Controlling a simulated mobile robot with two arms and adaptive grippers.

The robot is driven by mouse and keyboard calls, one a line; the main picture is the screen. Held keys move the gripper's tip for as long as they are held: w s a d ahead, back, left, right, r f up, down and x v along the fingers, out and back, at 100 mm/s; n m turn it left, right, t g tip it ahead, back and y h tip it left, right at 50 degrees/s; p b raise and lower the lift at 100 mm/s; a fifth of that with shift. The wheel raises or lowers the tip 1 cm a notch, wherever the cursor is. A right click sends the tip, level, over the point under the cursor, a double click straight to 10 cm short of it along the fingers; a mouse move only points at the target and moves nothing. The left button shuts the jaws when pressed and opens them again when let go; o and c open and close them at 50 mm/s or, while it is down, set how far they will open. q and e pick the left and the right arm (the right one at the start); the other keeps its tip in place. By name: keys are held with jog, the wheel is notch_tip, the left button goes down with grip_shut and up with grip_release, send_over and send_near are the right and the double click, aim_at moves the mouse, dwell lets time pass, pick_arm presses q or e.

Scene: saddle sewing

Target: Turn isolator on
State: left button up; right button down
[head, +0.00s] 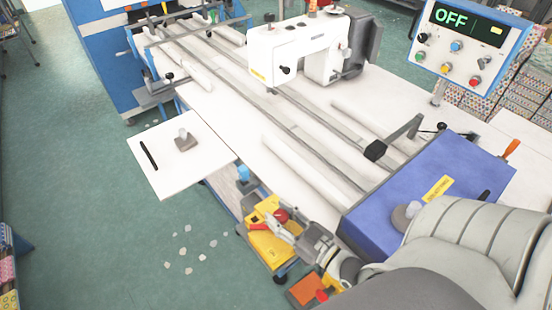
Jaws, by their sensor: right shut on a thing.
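The isolator looks to be the yellow box (268,246) low at the front edge of the machine, with red parts (281,215) on it. My right gripper (276,226) reaches over this box from the lower right. Its fingers are shut on a red part, which looks like the isolator's handle and is partly hidden by them. The handle's exact angle cannot be told. The control panel (471,45) at the upper right has a display reading "OFF" in green. My left gripper is not in view.
A white sewing machine head (298,48) stands above a long white bed with rails (318,140). A blue-purple box (418,188) lies close by my right arm. A white side table (160,170) is at left. The green floor at left is mostly clear, with scattered scraps (188,250).

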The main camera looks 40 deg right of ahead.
jog(key=c, duration=0.9)
grip_release()
jog(key=shift+c, duration=0.2)
jog(key=shift+s, duration=0.1)
jog(key=s+d, duration=0.2)
jog(key=s, duration=0.9)
jog(key=shift+s, duration=0.4)
